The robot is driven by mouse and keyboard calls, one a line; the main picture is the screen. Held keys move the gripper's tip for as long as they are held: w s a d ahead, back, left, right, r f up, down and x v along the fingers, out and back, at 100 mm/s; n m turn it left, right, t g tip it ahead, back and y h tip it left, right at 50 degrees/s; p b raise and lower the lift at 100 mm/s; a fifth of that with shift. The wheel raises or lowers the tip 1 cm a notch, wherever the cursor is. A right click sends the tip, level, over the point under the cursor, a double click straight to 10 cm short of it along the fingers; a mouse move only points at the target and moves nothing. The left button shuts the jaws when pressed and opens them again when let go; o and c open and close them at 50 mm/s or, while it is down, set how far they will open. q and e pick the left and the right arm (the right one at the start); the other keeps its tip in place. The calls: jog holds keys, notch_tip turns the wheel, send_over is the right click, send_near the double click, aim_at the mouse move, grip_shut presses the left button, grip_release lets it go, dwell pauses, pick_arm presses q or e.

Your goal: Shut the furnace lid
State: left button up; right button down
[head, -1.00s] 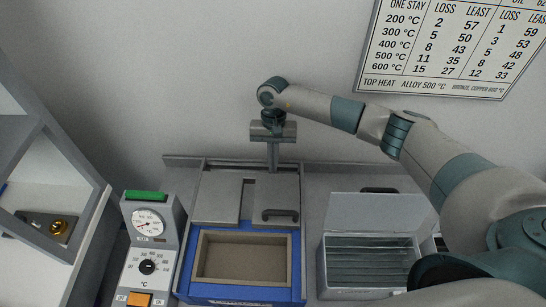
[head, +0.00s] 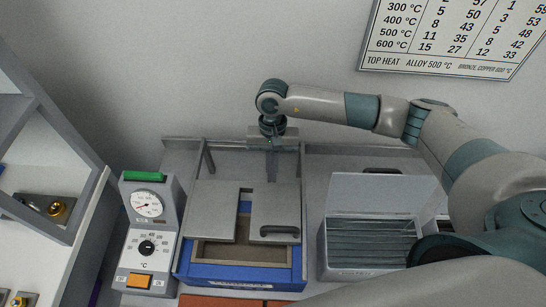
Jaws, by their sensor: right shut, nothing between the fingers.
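The furnace (head: 228,272) is a blue box with a tan-lined chamber, standing on the bench in the middle. Its grey lid (head: 215,208) is a flat slab with a slot in its rear-to-front middle and a dark handle (head: 280,231) at its front right. The lid covers the rear part of the chamber; a strip of the chamber (head: 240,252) shows open in front of it and through the slot. My right gripper (head: 272,172) is shut and empty, pointing down at the lid's rear edge; whether it touches is unclear. My left gripper is out of view.
A control unit with dial (head: 147,230) stands left of the furnace. An open grey metal box (head: 370,250) with a raised lid stands to the right. A shelf unit (head: 70,190) is at far left. A rail and wall lie behind; reddish bricks (head: 205,301) lie in front.

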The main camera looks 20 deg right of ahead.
aim_at(271, 201)
jog(key=s+a, duration=0.1)
jog(key=s, duration=0.1)
jog(key=s+b, duration=0.1)
jog(key=s, duration=0.1)
jog(key=s+a+b, duration=0.1)
jog(key=s, duration=0.1)
jog(key=shift+s+a+f, duration=0.1)
jog(key=shift+s+a, duration=0.15)
jog(key=shift+a, duration=0.1)
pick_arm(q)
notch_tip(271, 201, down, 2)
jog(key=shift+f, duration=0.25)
pick_arm(e)
jog(key=shift+s+a, duration=0.1)
jog(key=shift+s, duration=0.05)
jog(key=shift+s, duration=0.1)
